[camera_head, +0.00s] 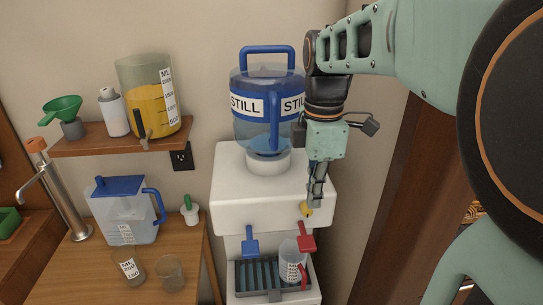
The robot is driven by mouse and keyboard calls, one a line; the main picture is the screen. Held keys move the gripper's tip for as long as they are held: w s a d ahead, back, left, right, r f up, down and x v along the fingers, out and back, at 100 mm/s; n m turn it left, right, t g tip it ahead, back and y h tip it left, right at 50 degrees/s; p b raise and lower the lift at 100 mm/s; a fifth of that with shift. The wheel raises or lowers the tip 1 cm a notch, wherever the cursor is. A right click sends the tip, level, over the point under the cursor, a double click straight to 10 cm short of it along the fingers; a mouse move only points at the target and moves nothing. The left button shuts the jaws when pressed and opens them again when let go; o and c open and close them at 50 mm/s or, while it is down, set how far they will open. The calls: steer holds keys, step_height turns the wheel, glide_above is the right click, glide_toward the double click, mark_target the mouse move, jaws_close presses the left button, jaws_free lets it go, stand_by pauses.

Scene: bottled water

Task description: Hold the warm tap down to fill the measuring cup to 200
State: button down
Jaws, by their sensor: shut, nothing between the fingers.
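The white water dispenser (228,205) stands in the middle, with a blue tap (250,243) at left and a red tap (306,238) at right. I take the red one as the warm tap. A clear measuring cup (290,258) with a printed scale and a red handle stands on the drip tray under the red tap. Its water level is too small to read. My gripper (315,202) points down, shut and empty, at the dispenser's upper front right. Its tips are above the red tap and appear apart from it.
A blue-banded STILL bottle (246,82) sits on the dispenser, close left of my arm. The drip tray (245,296) is below the taps. At left are a wooden table (90,270) with a pitcher (120,215) and glasses, and a wall shelf (85,142) with containers.

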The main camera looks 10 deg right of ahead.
mark_target(308, 242)
step_height(308, 242, down, 11)
steer(key=shift+f, duration=0.15)
steer(key=shift+w+f, duration=0.15)
steer(key=shift+f, duration=0.05)
stand_by(0.5)
